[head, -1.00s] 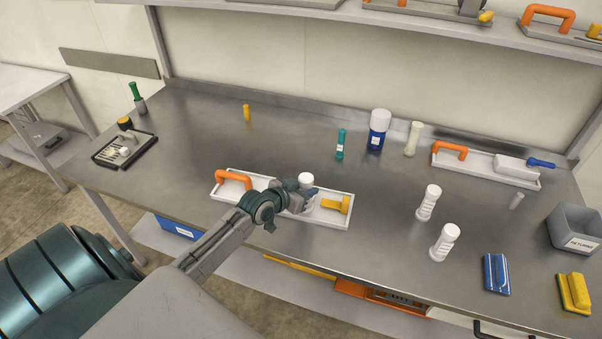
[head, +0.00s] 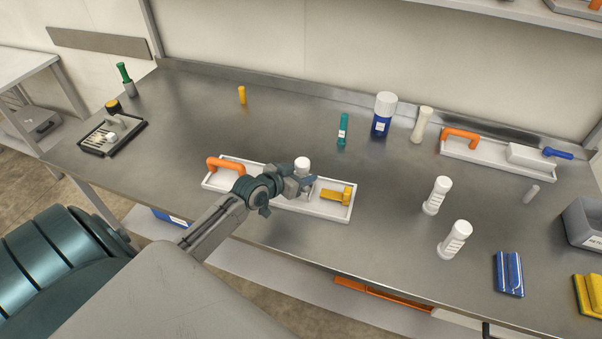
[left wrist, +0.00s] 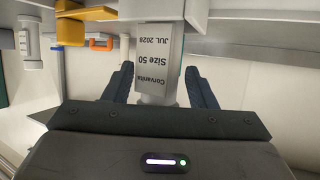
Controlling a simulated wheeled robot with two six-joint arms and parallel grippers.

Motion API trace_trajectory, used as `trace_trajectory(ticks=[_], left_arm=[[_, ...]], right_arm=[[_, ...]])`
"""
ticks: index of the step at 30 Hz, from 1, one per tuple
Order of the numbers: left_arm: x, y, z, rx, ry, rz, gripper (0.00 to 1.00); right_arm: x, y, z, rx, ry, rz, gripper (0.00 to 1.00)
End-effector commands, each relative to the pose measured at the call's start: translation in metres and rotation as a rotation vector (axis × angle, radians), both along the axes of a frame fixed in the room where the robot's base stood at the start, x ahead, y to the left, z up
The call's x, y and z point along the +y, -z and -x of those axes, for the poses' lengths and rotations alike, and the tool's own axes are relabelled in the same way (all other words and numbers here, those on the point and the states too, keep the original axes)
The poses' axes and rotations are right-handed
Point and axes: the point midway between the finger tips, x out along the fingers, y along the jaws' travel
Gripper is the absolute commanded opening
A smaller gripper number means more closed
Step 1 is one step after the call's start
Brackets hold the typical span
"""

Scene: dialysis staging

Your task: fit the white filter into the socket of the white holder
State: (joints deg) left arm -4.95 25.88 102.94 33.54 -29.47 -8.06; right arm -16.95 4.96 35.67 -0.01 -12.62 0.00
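A white cylinder (head: 302,164) stands in the front tray (head: 330,210), partly hidden by my left gripper; I cannot tell whether it is the filter. My left gripper (head: 303,184) is low over this tray, in front of the cylinder. In the left wrist view a white labelled piece (left wrist: 160,60), marked "Size 50", is between its dark fingers (left wrist: 160,76). The fingers look apart, with thin gaps beside the piece. Two white labelled cylinders (head: 437,195) (head: 455,240) stand on the table to the right. I cannot tell which piece is the holder; no socket is visible. My right gripper is out of view.
The front tray has an orange handle (head: 226,164) and a yellow piece (head: 337,194). A second tray (head: 480,158) holds a white block (head: 532,155). Blue-white (head: 383,115), cream (head: 421,125) and teal (head: 342,130) items stand behind. A grey bin (head: 585,222) is far right.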

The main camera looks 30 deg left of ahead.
Motion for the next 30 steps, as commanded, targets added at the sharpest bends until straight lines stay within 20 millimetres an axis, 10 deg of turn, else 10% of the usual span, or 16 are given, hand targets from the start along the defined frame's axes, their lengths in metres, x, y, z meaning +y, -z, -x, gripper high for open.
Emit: trace_trajectory(ticks=[11, 30], left_arm=[[0.001, -0.001, 0.004, 0.000, 0.001, -0.002, 0.54], [0.017, -0.042, 0.099, 0.001, 0.000, -0.005, 0.54]], right_arm=[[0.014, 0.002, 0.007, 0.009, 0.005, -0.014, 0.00], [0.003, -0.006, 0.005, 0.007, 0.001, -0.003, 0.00]])
